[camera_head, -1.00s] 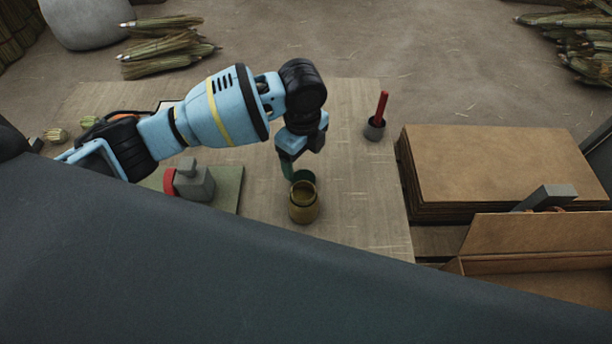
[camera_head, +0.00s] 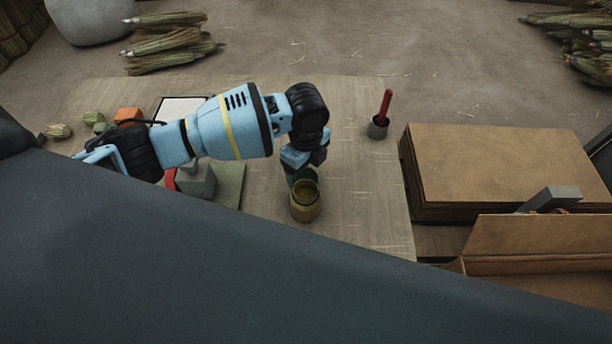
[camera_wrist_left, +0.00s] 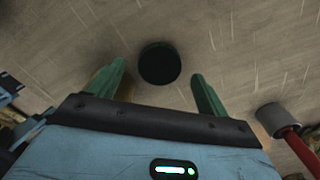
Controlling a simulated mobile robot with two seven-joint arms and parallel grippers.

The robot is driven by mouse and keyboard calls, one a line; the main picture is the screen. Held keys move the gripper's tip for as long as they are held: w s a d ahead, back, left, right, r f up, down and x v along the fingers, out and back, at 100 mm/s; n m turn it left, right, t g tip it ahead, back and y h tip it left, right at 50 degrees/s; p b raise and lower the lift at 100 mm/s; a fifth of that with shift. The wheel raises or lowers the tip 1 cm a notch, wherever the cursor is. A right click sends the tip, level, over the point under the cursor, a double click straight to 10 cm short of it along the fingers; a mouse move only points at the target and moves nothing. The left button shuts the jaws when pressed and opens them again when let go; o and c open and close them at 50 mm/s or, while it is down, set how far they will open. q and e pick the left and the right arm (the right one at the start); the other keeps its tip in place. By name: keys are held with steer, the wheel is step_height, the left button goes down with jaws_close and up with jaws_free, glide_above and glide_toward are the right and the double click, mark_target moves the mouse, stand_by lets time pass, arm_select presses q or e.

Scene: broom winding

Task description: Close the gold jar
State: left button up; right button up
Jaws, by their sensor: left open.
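The gold jar (camera_head: 305,211) stands upright on the mat, its mouth open and facing up. My left gripper (camera_head: 302,172) points down just behind it, partly hidden by the wrist and the jar. In the left wrist view, its two green fingers (camera_wrist_left: 158,72) are apart. A dark round disc (camera_wrist_left: 160,62), which looks like a lid, shows between and just beyond the fingertips. I cannot tell how high it sits or whether the fingers touch it. A gold-brown patch shows behind the left finger. My right gripper is not in view.
A grey cup with a red-handled tool (camera_head: 378,127) stands to the right and behind. A grey block (camera_head: 200,182) sits on a green board at left. A cardboard stack (camera_head: 490,170) and open box (camera_head: 540,240) lie right. The mat is clear between jar and stack.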

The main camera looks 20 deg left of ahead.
arm_select(q)
step_height(320, 180, down, 2)
steer(key=shift+f, duration=0.1)
steer(key=shift+c, duration=0.5)
steer(key=c, duration=1)
